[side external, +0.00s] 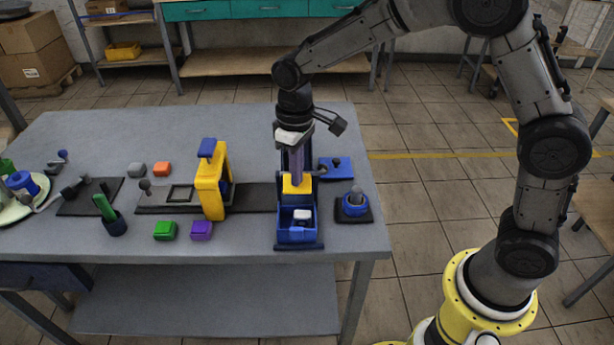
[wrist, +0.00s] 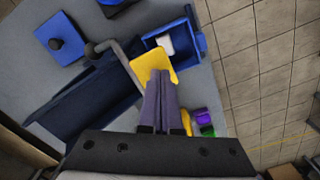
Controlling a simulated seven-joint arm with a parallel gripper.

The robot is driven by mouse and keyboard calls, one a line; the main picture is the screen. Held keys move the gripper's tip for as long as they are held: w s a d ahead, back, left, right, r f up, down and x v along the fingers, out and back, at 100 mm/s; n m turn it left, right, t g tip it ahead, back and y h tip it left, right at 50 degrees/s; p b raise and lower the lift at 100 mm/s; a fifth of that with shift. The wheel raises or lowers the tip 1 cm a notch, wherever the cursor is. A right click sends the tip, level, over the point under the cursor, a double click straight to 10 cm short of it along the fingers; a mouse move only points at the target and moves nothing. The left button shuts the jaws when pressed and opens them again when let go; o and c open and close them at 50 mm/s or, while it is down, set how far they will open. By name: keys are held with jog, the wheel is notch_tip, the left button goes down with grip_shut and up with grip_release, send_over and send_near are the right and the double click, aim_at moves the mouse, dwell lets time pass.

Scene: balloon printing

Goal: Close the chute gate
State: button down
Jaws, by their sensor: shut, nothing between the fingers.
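The chute is blue, with a long dark blue channel (wrist: 95,100) and an open bin (side external: 297,236) at its front end. The yellow gate plate (side external: 298,184) sits between the channel and the bin; it also shows in the wrist view (wrist: 153,62). A white block (wrist: 165,44) lies in the bin. My gripper (side external: 296,176) points down over the yellow plate, its purple fingers shut and empty. In the wrist view the fingertips (wrist: 160,76) overlap the plate's near edge; I cannot tell whether they touch it.
A bent grey bar (wrist: 120,62) stands beside the plate. A yellow press frame (side external: 211,183) stands left of the chute. A blue dish with a grey knob (side external: 355,201) is close on the right. Green (side external: 165,230) and purple (side external: 201,230) blocks lie on the table.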

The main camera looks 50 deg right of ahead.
jog(key=shift+f, duration=1.45)
notch_tip(320, 180, up, 13)
dwell(0.6)
